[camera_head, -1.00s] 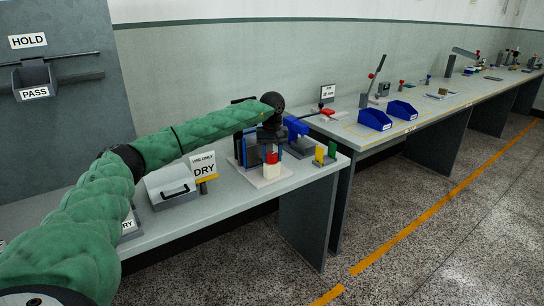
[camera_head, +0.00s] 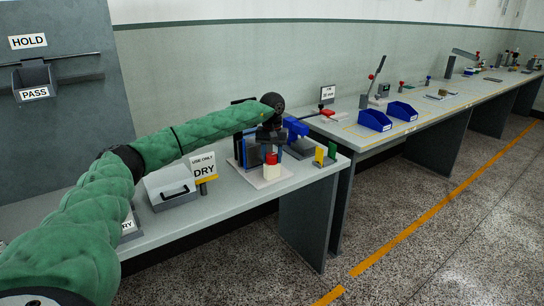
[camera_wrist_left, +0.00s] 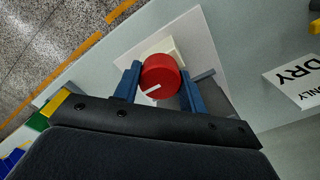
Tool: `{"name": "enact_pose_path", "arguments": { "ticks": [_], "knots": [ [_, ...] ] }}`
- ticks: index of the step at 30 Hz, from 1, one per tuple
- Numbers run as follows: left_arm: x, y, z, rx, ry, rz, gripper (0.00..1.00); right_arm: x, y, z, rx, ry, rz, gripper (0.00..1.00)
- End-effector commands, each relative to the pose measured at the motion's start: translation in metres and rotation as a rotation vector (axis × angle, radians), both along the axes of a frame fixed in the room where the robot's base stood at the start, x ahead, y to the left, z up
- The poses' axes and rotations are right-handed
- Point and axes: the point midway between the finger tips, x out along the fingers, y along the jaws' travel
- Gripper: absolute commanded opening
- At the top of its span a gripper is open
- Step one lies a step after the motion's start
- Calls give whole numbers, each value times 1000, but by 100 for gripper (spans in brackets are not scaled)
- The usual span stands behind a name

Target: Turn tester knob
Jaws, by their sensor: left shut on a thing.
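The tester's round red knob (camera_wrist_left: 161,75) has a white pointer line, which points to the lower left in the left wrist view. It sits on a cream block (camera_wrist_left: 166,47) over a pale plate (camera_wrist_left: 193,40). In the head view the red knob (camera_head: 271,158) shows on its cream post near the front of the bench. My left gripper (camera_wrist_left: 159,84) has one blue finger on each side of the knob and is shut on it. In the head view my left gripper (camera_head: 271,137) is just behind and above the knob, its fingertips partly hidden. My right gripper is not in view.
A "USE ONLY DRY" sign (camera_head: 203,168) and a grey lidded box (camera_head: 171,186) stand left of the tester. Yellow and green blocks (camera_head: 326,155) stand to its right. Blue bins (camera_head: 375,119) sit on the farther bench. The floor in front is clear.

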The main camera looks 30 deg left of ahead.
Motion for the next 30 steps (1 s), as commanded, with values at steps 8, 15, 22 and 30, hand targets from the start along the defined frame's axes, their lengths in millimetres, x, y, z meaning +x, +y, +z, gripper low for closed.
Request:
{"name": "enact_pose_path", "arguments": {
  "ticks": [8,15,22,30],
  "knots": [
    [1,1,2,0,-3,2,63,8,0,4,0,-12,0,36],
    [1,0,6,0,-2,1,63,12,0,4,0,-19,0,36],
    [1,1,38,-1,-4,1,63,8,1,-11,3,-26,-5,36],
    [1,1,72,-1,-4,2,63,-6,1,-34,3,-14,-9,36]
  ]
}}
